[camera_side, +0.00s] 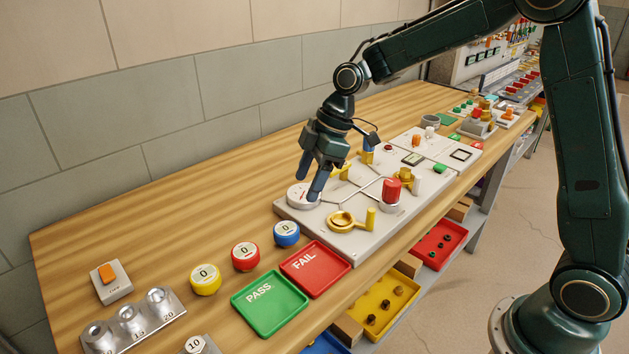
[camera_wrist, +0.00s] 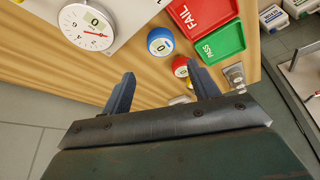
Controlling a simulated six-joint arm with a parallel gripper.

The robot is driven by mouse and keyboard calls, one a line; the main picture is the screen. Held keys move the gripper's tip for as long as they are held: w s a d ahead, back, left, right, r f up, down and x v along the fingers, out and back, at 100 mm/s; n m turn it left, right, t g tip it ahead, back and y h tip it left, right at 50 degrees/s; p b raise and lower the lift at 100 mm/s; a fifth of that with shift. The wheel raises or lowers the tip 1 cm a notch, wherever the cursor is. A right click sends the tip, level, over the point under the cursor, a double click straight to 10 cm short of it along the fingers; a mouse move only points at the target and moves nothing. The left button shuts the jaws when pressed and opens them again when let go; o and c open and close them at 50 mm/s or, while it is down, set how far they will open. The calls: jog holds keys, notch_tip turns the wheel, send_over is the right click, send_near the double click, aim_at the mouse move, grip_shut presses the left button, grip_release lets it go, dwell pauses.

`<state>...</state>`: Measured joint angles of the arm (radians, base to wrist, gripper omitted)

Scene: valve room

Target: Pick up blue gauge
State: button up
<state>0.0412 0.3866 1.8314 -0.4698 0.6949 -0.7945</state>
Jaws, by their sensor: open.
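The blue gauge (camera_side: 286,233) is a small round piece with a blue body and a white face reading 0. It stands on the wooden bench, left of the red FAIL tray. In the wrist view the blue gauge (camera_wrist: 160,41) lies beyond the fingertips, with nothing between the fingers touching it. My gripper (camera_side: 310,182) is open and empty, above the round white dial on the grey panel, up and to the right of the blue gauge in the side view. In the wrist view my gripper (camera_wrist: 162,76) has its two fingers spread apart.
A red gauge (camera_side: 245,255) and a yellow gauge (camera_side: 206,279) stand in a row with the blue one. The red FAIL tray (camera_side: 342,276) and green PASS tray (camera_side: 271,324) are close by. The valve panel (camera_side: 365,238) has raised yellow handles and a red knob.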

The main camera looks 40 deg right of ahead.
aim_at(287, 227)
jog(key=shift+x, duration=4.35)
jog(key=shift+f, duration=0.1)
jog(key=shift+x, duration=2.5)
jog(key=shift+a, duration=0.1)
jog(key=c, duration=0.9)
jog(key=shift+o, duration=0.2)
jog(key=shift+r, duration=0.25)
